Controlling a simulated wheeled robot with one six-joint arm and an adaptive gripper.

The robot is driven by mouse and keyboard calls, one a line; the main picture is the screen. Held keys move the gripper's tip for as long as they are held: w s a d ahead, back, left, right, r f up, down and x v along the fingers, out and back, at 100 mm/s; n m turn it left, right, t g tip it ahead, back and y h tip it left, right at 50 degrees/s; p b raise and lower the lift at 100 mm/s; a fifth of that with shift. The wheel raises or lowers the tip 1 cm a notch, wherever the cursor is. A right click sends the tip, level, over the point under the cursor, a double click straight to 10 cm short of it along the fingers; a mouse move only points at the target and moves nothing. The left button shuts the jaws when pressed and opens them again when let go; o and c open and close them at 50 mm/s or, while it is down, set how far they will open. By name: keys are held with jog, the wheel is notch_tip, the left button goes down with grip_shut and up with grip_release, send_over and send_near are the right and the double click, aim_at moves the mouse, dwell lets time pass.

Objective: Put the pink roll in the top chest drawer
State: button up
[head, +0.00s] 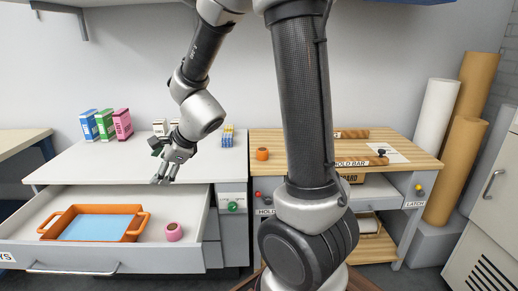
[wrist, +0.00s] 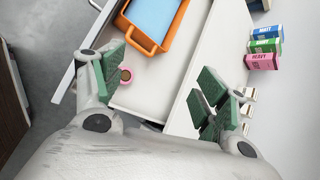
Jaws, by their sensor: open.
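The pink roll (head: 173,232) sits on the floor of the pulled-out top drawer (head: 190,215) of the white-topped chest (head: 85,160), to the right of an orange tray. It also shows in the wrist view (wrist: 126,75), close to the left finger and apart from it. My gripper (head: 166,177) is open and empty, above the drawer near the chest top's front edge. In the wrist view my gripper (wrist: 160,82) has its green-padded fingers spread wide, with nothing between them.
The orange tray (head: 136,210) with a blue sheet fills the drawer's left part. Blue, green and pink boxes (head: 122,124) stand on the chest top. An orange roll (head: 262,154) stands on the wooden bench (head: 300,148) at right. The chest top's middle is clear.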

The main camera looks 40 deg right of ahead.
jog(key=s+d+r+n+g, duration=0.1)
jog(key=s+d+r+n, duration=0.2)
jog(key=s+r+n, duration=0.5)
jog(key=s+d+r+n+g+h, duration=0.1)
jog(key=s+d+n+h, duration=0.1)
jog(key=s+d+n, duration=0.4)
jog(key=s+d+r+n+g+h, duration=0.1)
jog(key=s+d+r+n+h, duration=0.1)
jog(key=s+d+n, duration=0.5)
jog(key=s, duration=0.5)
jog(key=shift+h, duration=0.3)
jog(key=shift+w, duration=0.1)
jog(key=shift+c, duration=0.4)
